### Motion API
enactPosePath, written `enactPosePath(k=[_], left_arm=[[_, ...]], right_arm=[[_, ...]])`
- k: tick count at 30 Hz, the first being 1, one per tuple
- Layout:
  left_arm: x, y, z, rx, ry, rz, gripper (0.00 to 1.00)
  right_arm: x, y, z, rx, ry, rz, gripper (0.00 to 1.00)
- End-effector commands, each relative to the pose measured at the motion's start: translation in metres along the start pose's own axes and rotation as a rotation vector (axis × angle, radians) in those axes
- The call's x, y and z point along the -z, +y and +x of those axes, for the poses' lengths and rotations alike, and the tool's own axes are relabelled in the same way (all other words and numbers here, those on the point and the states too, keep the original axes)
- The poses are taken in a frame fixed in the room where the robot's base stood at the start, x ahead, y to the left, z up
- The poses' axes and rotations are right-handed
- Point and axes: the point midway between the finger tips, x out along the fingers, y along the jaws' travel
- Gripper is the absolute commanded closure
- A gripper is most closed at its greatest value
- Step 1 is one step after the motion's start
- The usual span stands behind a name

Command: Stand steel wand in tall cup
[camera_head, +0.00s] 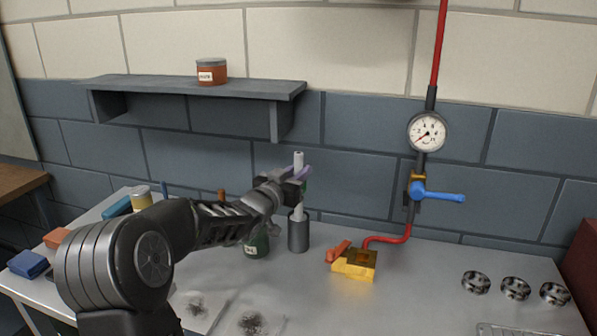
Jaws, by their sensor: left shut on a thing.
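The steel wand (298,158) is a pale, slim rod, held upright. My left gripper (295,182) comes in from the left and is shut on the wand around its middle. The tall cup (298,236) is a dark grey cylinder standing on the table, directly below the gripper in the picture. The wand's lower end meets the cup's mouth in the picture; I cannot tell how deep it is inside. My right gripper is not in view.
A yellow block (353,265) with a red lever and red pipe is to the right. Several metal rings (515,288) lie at far right. A shelf (200,88) holds an orange tin (211,72).

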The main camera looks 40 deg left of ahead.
Motion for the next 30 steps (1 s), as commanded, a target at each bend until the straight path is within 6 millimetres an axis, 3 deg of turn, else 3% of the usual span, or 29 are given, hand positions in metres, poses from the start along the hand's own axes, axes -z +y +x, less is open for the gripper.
enactPosePath(k=[17, 18, 26, 30], left_arm=[[-0.0094, -0.0001, 0.0001, 0.0, 0.002, 0.0, 1.0], [-0.0094, -0.0001, 0.0001, 0.0, 0.002, 0.0, 0.76], [-0.01, -0.0002, 0.0, 0.0, 0.001, 0.0, 0.54], [-0.0103, -0.0002, 0.0, 0.0, 0.0, 0.0, 0.53]], right_arm=[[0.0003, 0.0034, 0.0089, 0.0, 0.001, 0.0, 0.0], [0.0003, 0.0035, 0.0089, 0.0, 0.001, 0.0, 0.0], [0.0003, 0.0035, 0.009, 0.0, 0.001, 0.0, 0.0], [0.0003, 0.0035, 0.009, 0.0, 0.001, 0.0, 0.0]])
